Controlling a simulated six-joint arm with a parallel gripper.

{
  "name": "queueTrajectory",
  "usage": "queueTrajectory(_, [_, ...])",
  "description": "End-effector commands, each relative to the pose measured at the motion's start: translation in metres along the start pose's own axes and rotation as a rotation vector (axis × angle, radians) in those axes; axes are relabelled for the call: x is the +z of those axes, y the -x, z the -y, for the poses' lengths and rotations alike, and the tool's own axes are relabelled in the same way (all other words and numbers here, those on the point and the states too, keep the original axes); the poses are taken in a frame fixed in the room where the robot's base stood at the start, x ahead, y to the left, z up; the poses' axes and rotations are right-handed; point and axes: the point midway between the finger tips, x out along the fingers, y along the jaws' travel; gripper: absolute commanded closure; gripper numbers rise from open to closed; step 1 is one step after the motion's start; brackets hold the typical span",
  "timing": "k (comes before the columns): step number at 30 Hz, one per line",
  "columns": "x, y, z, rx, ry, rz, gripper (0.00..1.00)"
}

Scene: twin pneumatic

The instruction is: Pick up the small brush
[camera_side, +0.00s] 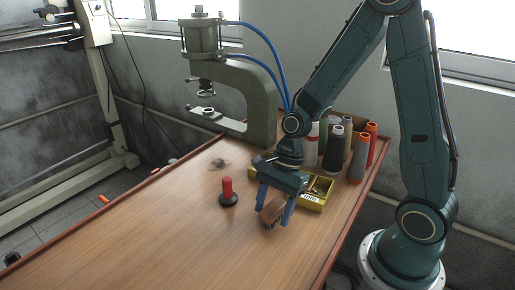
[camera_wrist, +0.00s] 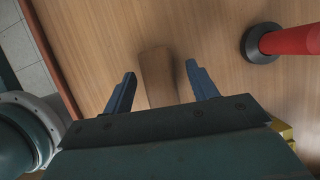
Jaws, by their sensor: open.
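The small brush (camera_side: 271,212) has a brown wooden back and dark bristles at its lower edge. In the side view it is tilted between the blue fingers of my gripper (camera_side: 274,207). In the wrist view the brush's wooden body (camera_wrist: 158,76) shows between the two fingertips of my gripper (camera_wrist: 160,72), with a gap on each side. My gripper is open and points down at the table. The side view does not clearly show whether the brush rests on the table.
A red-handled tool with a black round base (camera_side: 228,194) stands left of my gripper; it also shows in the wrist view (camera_wrist: 262,42). A yellow bin (camera_side: 318,204) is just behind. Several thread spools (camera_side: 334,148) and a green press (camera_side: 258,85) stand at the back. The table's front left (camera_side: 130,235) is clear.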

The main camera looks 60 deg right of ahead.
Motion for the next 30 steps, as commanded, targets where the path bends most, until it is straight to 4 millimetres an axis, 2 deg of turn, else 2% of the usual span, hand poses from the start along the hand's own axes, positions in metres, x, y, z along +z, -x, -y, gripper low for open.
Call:
queueTrajectory(5, [0.0,0.0,0.0,0.0,0.0,0.0,0.44])
queueTrajectory(12, [0.0,0.0,0.0,0.0,0.0,0.0,0.91])
queueTrajectory(23, [0.001,0.002,0.0,-0.001,0.001,0.001,0.92])
queueTrajectory(30, [0.005,0.011,0.001,-0.003,0.0,0.001,0.92])
